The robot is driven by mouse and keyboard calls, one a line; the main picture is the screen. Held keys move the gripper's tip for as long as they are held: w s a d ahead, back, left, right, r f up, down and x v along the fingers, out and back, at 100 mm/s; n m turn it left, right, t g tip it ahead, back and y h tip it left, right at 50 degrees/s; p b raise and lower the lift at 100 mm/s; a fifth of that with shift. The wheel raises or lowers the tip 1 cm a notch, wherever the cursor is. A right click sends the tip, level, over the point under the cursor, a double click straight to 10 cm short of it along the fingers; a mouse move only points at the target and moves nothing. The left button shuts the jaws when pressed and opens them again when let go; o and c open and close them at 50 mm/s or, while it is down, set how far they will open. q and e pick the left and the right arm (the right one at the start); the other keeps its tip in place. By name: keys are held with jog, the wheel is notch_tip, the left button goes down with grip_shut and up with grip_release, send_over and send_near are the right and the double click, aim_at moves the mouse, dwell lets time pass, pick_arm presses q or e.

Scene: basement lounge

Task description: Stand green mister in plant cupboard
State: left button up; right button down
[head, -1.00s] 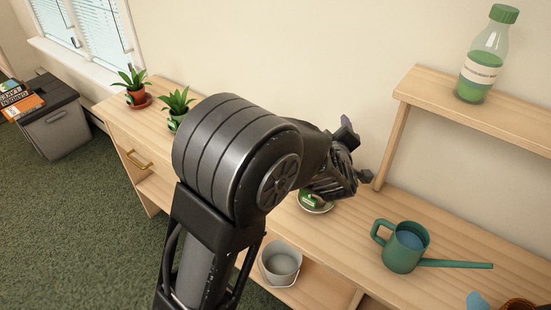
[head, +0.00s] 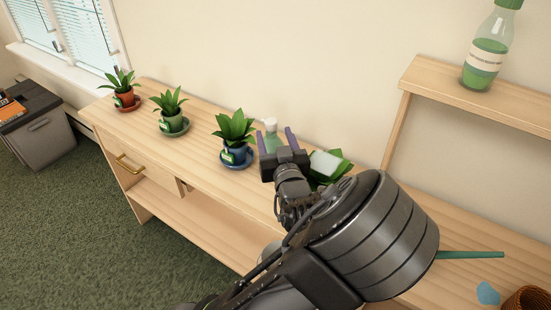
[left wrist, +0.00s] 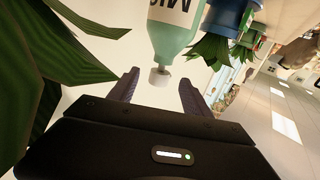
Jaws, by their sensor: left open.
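The green mister (head: 271,142) is a small pale green bottle with a whitish top, standing at the back of the wooden bench near the wall. It also shows large in the left wrist view (left wrist: 177,38), its label partly cut off and its white top between my finger tips. My left gripper (head: 276,137) is open, its two fingers pointing toward the mister; I cannot tell whether they touch it. The wooden bench (head: 197,195), with a brass-handled drawer and open shelf space below, may be the plant cupboard. My right gripper is out of view.
Potted plants in red (head: 123,98), green (head: 173,122) and blue (head: 235,152) pots stand left of my gripper. Another leafy plant (head: 338,170) is close on its right. A green-capped bottle (head: 485,58) stands on the raised shelf (head: 430,85).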

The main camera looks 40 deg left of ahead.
aim_at(269, 120)
pick_arm(q)
jog(key=shift+x, duration=1.3)
jog(key=shift+x, duration=2.6)
jog(key=shift+f, duration=0.1)
grip_shut()
